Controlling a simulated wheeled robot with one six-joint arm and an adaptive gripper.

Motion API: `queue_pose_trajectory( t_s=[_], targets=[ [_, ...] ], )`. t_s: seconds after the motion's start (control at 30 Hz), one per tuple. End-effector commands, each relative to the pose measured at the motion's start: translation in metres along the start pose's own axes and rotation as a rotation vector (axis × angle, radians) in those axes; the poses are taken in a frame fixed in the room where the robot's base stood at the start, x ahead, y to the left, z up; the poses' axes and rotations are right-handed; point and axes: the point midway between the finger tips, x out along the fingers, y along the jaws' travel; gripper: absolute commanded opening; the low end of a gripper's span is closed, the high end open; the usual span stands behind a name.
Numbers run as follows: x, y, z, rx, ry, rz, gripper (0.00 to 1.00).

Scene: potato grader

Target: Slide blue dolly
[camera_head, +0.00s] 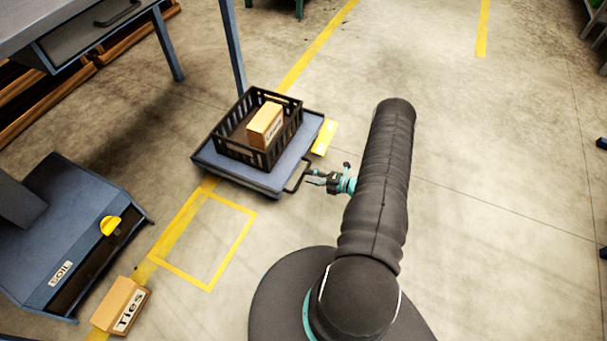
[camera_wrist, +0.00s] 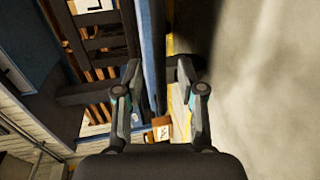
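The blue dolly (camera_head: 207,156) stands on the floor left of centre in the head view. It carries a black slatted crate (camera_head: 232,153) with a cardboard box (camera_head: 265,125) inside. A dark handle (camera_head: 298,178) sticks out from its right side. My gripper (camera_head: 310,178) is beside the handle. In the wrist view the fingers of my gripper (camera_wrist: 160,75) are spread apart, with the dolly's blue edge (camera_wrist: 150,40) between or beyond them. A dark bar, likely the handle, shows near the right fingertip. I cannot tell whether a finger touches it.
A yellow square outline (camera_head: 233,252) marks clear floor below the dolly. A blue SOIL bin (camera_head: 70,225) and a Ties box (camera_head: 120,305) stand at the left. A table leg (camera_head: 232,45) stands behind the dolly. The floor at the right is open.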

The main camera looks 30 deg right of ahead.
Motion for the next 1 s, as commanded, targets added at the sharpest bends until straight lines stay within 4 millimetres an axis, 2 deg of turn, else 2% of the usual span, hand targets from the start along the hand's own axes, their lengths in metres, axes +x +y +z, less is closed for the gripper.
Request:
queue_pose_trajectory(
  t_s=[0.03,0.2,0.6,0.63,0.77,0.8,1.0],
  targets=[
    [0.009,0.000,-0.002,0.000,0.004,0.000,0.39],
    [0.026,0.000,-0.001,-0.001,0.001,0.000,0.39],
    [0.033,0.000,0.000,0.000,0.000,0.000,0.39],
    [0.033,0.000,0.000,0.000,0.000,0.000,0.36],
    [0.033,0.000,0.000,0.000,0.000,0.000,0.04],
    [0.033,0.000,0.000,0.000,0.000,0.000,0.00],
    [0.033,0.000,0.000,0.000,0.000,0.000,0.00]
  ],
)
